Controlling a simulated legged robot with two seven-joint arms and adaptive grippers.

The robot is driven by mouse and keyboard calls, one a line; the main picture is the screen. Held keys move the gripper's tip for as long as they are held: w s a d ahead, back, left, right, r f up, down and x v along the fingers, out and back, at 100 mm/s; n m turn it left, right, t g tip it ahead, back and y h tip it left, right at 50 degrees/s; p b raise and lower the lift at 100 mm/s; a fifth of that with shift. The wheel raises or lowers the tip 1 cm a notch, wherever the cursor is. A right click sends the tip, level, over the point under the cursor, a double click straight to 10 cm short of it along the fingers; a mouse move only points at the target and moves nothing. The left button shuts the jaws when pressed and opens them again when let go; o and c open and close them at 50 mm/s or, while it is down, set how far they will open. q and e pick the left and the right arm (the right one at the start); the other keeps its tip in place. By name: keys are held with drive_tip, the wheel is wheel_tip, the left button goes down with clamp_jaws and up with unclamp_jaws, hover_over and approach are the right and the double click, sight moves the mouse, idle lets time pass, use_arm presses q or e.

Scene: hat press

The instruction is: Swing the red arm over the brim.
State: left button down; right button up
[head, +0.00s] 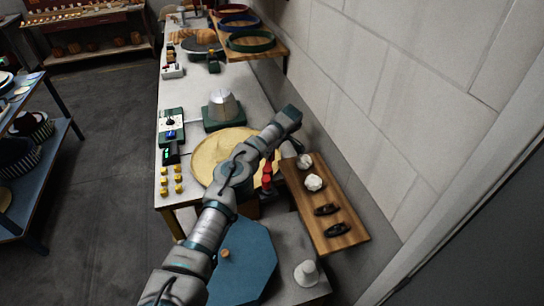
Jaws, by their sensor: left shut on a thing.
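The tan brim (206,152) is a wide round disc lying flat on the long work table, partly hidden by my left arm. Red parts, which look like the red arm (267,182), show at the brim's right edge, beside the wooden shelf. My left arm comes in from the bottom and crosses over the brim's right part. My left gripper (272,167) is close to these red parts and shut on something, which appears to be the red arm. The fingers are small and mostly hidden by my own arm. My right gripper is not in view.
A metal crown block (223,106) on a green base stands behind the brim. A control box (171,127) and yellow knobs (178,179) line the left edge. A wooden shelf (322,203) on the right wall is close to my arm. A blue octagonal board (243,262) lies nearer.

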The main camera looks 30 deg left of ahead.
use_arm(q)
drive_tip(key=shift+a+r+n+b, duration=0.1)
drive_tip(key=shift+n+b, duration=0.2)
drive_tip(key=shift+b, duration=0.1)
drive_tip(key=shift+r, duration=0.1)
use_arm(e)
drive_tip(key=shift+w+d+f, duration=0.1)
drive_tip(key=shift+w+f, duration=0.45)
use_arm(q)
drive_tip(key=shift+w, duration=0.1)
drive_tip(key=c, duration=0.9)
unclamp_jaws()
drive_tip(key=shift+w, duration=0.1)
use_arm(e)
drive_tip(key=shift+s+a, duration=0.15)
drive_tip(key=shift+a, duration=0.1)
